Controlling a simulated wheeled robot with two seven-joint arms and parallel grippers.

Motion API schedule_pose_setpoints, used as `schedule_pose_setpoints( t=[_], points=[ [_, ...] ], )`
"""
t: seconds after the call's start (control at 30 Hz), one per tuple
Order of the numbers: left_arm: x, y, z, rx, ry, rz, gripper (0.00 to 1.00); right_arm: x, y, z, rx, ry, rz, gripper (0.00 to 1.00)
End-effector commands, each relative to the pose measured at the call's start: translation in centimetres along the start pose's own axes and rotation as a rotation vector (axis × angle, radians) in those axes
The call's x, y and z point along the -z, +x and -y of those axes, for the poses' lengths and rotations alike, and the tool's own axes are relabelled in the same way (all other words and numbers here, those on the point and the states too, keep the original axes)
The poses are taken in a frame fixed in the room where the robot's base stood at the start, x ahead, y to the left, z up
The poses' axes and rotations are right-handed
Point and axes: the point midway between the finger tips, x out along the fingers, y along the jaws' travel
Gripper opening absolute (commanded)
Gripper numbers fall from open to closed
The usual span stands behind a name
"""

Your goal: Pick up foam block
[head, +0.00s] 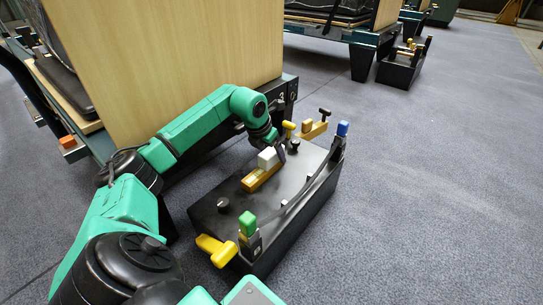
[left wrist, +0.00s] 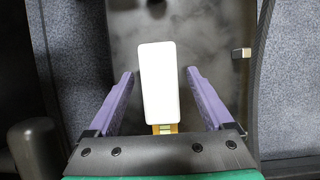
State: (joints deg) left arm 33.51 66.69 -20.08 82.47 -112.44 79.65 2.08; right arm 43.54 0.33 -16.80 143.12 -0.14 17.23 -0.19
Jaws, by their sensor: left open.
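The foam block is most likely the white block (head: 267,157) on the black box (head: 235,196), at the end of a yellow-tan strip (head: 259,179). In the left wrist view the white block (left wrist: 160,82) lies between the two purple fingers of my left gripper (left wrist: 160,74), with a visible gap on each side. My left gripper (head: 279,151) is open over the box, close to the block; its fingers are mostly hidden in the head view. I cannot tell its exact height above the block. My right gripper is not in view.
A large wooden panel (head: 180,70) rises close behind my left arm. Open carpet (head: 430,210) lies to the right.

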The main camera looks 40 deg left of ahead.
Motion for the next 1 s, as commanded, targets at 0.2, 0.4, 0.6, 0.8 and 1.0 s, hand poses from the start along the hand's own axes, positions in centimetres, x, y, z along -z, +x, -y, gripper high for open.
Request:
schedule_pose_setpoints(
  t=[0.2,0.4,0.6,0.8,1.0],
  points=[
    [0.0,0.0,0.0,0.000,0.000,0.000,0.31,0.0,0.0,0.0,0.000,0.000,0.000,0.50],
    [0.0,0.0,0.0,0.000,0.000,0.000,0.00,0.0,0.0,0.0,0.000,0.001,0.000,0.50],
    [-0.1,-0.1,0.0,0.000,0.000,0.002,0.00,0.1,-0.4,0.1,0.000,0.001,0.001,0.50],
    [-1.7,-4.1,0.0,-0.001,0.000,0.003,0.00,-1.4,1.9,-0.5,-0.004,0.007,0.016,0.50],
    [-4.9,-11.6,0.0,-0.001,0.000,0.005,0.00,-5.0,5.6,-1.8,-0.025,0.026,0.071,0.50]
  ],
)
